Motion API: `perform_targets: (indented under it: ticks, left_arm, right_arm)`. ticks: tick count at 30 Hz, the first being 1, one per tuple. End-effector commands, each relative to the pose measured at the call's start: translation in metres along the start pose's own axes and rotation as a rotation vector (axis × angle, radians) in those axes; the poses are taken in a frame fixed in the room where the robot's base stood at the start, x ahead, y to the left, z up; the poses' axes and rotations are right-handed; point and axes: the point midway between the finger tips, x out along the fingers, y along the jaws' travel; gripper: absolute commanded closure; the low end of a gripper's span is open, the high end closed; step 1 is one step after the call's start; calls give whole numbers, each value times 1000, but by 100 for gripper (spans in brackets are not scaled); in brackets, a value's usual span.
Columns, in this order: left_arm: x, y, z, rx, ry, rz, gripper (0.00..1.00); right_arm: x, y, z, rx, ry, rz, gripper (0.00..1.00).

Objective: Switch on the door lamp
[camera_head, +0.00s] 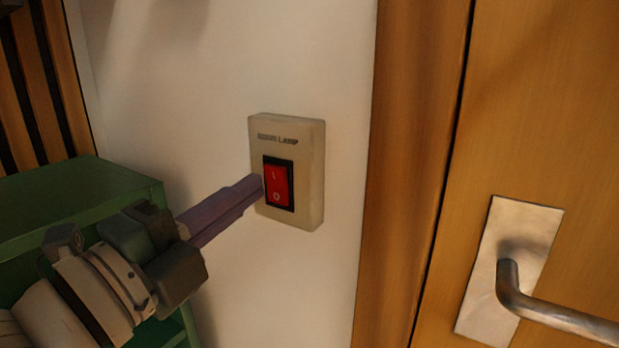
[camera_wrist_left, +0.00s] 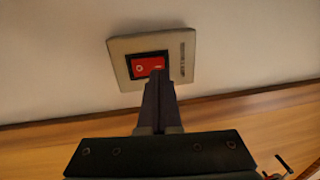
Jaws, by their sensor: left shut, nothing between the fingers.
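The door lamp switch plate (camera_head: 313,180) is a beige box on the white wall, with lettering above a red rocker (camera_head: 278,185) in a black frame. The rocker bears I at the top and O at the bottom. My left gripper (camera_head: 256,184) is shut and empty, its purple fingertips at the left edge of the rocker; I cannot tell whether they touch it. In the left wrist view the shut fingers (camera_wrist_left: 158,80) reach over part of the red rocker (camera_wrist_left: 146,67) on the plate (camera_wrist_left: 122,48). My right gripper is not in view.
A wooden door frame (camera_head: 412,150) and door (camera_head: 560,120) with a metal handle (camera_head: 555,312) stand to the right. Bare wall surrounds the plate.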

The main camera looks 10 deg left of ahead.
Motion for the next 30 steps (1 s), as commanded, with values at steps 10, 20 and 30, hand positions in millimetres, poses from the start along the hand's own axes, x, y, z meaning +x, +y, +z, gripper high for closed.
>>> perform_targets:
  ticks: [10,20,30]
  left_arm:
    - [22,0,0,0,0,0,100]
    - [25,-2,0,0,0,-1,100]
    - [26,-2,1,1,0,0,100]
  right_arm:
    - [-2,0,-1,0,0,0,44]
    - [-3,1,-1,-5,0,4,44]
    - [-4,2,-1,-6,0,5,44]
